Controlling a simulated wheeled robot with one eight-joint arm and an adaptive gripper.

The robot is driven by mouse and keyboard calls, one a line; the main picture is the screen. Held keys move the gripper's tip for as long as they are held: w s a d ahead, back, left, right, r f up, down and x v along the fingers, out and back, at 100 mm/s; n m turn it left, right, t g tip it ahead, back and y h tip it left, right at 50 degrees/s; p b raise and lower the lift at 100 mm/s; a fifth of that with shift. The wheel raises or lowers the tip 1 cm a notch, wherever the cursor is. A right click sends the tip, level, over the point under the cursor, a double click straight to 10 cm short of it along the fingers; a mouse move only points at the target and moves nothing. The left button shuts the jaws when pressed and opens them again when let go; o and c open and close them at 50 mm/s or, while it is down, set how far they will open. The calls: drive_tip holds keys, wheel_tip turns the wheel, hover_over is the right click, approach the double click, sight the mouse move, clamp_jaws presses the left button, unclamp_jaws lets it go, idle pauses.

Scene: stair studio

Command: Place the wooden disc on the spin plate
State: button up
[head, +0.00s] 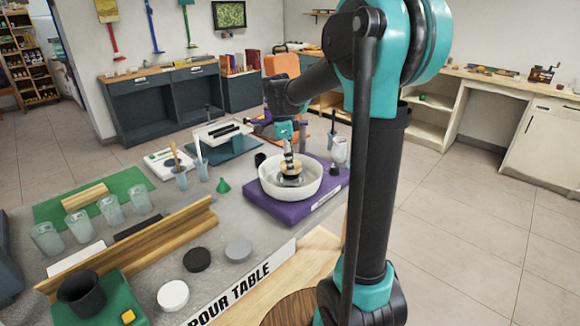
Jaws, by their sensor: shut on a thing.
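My gripper (289,157) points down over a white round basin (270,188) on a purple base (277,209). It is shut on the wooden disc (291,169), a small pale tan round piece. The disc is inside the basin's outline, just above or touching the grey spin plate (290,181) in the basin's middle. I cannot tell whether disc and plate touch. The gripper and disc hide part of the plate, and the fingertips are small in this view.
White (173,295), black (197,259) and grey (238,249) discs lie at the table's front. A wooden rail (150,243) runs left of them. Several glass cups (140,199) stand by a green mat (57,208). A green funnel (223,186) and dark cup stand near the basin.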

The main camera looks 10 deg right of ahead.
sight(285, 164)
drive_tip(key=shift+f, duration=1.05)
drive_tip(key=o, duration=1.1)
drive_tip(key=shift+f, duration=0.1)
wheel_tip(285, 164, up, 12)
drive_tip(key=a, duration=0.1)
drive_tip(key=shift+w+a, duration=0.15)
drive_tip(key=shift+a, duration=0.25)
